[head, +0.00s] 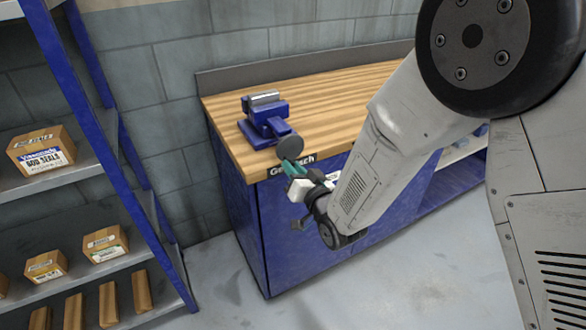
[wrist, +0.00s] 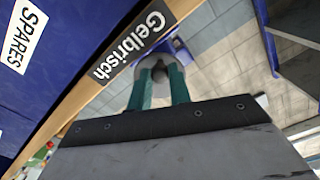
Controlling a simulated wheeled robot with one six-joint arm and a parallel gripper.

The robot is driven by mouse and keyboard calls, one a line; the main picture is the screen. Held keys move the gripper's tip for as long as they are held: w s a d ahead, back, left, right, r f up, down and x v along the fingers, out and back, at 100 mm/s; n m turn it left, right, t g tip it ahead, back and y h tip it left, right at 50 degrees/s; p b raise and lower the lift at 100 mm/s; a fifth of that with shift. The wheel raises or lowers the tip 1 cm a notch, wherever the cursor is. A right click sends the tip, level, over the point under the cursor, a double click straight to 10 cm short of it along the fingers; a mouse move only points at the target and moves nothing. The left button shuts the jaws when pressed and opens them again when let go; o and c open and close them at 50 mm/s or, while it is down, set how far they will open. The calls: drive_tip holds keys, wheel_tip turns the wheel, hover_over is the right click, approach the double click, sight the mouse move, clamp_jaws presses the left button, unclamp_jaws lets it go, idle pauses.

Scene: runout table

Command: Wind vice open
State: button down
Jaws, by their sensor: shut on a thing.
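The blue vice (head: 262,118), with pale grey jaws on top, stands on the near left corner of the wooden bench top (head: 340,92). A round grey handwheel (head: 291,148) is at its front, over the bench edge. My gripper (head: 293,166) reaches in from the right, its teal fingers at the lower side of the wheel. In the wrist view, my gripper (wrist: 158,76) is shut on a grey part of the handwheel (wrist: 158,62). A bit of blue vice (wrist: 180,48) shows behind it. The wheel and fingers hide the screw, and the gap between the jaws is unclear.
The blue bench cabinet (head: 310,220) drops below the bench edge, close to my gripper. A blue-framed shelf rack (head: 130,160) with several cardboard boxes stands at the left. Grey floor (head: 400,260) is clear before the bench. A SPARES label (wrist: 22,36) shows in the wrist view.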

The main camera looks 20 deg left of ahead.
drive_tip(key=c, duration=1.4)
unclamp_jaws()
drive_tip(key=m, duration=2.5)
clamp_jaws()
drive_tip(key=shift+w+d+f+n, duration=0.1)
drive_tip(key=shift+w+d+n, duration=0.05)
drive_tip(key=shift+n, duration=0.65)
drive_tip(key=shift+w+d+f+n, duration=0.1)
drive_tip(key=shift+w+n, duration=0.05)
drive_tip(key=shift+n, duration=0.65)
